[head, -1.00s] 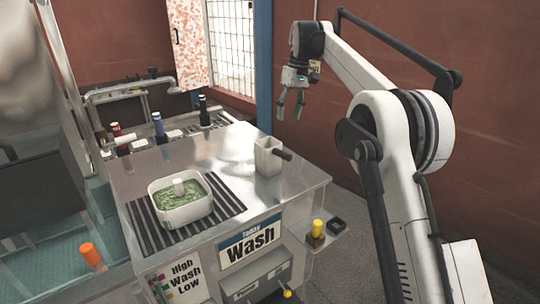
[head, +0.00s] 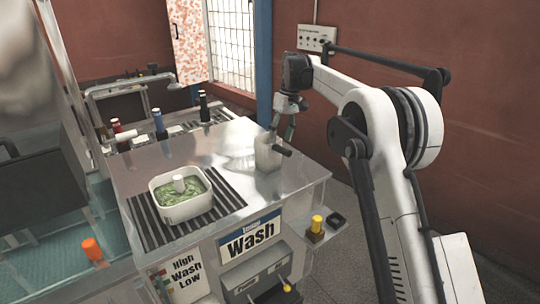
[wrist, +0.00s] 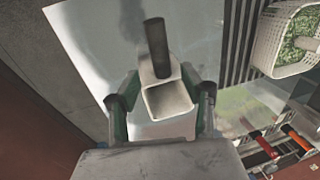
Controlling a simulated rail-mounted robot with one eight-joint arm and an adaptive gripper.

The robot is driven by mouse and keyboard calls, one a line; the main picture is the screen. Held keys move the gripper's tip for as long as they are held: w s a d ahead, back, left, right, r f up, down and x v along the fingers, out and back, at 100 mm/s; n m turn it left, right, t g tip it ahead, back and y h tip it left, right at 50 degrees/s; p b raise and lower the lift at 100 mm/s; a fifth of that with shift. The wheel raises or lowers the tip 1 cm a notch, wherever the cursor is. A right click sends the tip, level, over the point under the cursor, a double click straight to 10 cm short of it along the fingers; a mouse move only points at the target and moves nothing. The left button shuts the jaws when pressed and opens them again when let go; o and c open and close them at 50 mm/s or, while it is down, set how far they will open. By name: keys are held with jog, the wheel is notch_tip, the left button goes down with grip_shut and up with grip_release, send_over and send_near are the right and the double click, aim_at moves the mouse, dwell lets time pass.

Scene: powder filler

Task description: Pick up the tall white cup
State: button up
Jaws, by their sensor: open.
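The tall white cup (head: 266,156) stands upright on the steel counter near its right edge. It is a square, open-topped cup with a dark handle pointing right in the head view. In the wrist view the cup (wrist: 168,101) is seen from above, empty inside, with the dark handle beyond it. My gripper (head: 282,134) is open just above and behind the cup. In the wrist view its two green-sided fingers (wrist: 160,105) are on either side of the cup's near part. I cannot tell whether they touch it.
A white basket of green stuff (head: 181,213) with a white post in it sits on a black grille (head: 143,220) at the left. Several bottles (head: 158,124) stand behind the counter. The counter (head: 222,160) between cup and basket is clear.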

aim_at(278, 148)
jog(key=shift+s+a+f+p, duration=0.15)
jog(key=shift+f, duration=0.65)
jog(key=shift+s+a+f+p, duration=0.1)
jog(key=shift+s+f, duration=0.1)
jog(key=shift+f, duration=0.65)
jog(key=shift+s+a+f+p, duration=0.15)
jog(key=shift+f, duration=0.65)
grip_shut()
